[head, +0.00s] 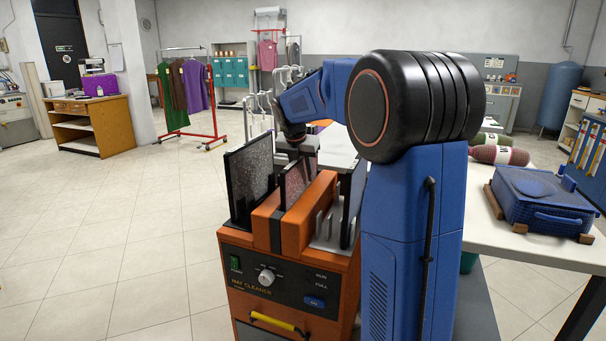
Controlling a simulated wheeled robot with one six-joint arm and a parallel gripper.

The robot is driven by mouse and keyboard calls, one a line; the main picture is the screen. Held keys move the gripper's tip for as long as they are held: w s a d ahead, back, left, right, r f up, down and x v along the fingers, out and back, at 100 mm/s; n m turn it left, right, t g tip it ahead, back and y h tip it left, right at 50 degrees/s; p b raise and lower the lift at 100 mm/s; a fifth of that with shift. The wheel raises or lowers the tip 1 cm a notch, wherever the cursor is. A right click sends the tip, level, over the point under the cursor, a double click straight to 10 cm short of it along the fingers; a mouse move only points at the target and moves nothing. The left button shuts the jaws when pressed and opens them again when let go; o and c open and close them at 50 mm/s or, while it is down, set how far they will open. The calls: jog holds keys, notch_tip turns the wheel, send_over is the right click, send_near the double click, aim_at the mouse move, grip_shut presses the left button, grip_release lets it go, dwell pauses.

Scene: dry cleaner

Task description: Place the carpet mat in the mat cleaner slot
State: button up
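The orange mat cleaner (341,274) stands in front of me, labelled "MAT CLEANER", with upright slots in its top. A reddish carpet mat (297,183) stands upright at the middle slot, its lower edge hidden by the orange housing, so I cannot tell how deep it sits. My gripper (297,150) is at the top edge of this mat, pointing down. Its fingers are small and partly hidden, so I cannot tell whether they are closed on it. A dark grey mat (250,180) in a black frame stands upright to the left.
A grey rack (328,232) with upright dividers is on the cleaner's right side. A white table (520,240) at right holds a blue case (540,205) and rolled mats (498,155). My arm hides part of the table. The tiled floor at left is clear.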

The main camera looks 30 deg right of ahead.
jog(key=v, duration=1.2)
jog(key=shift+r, duration=0.15)
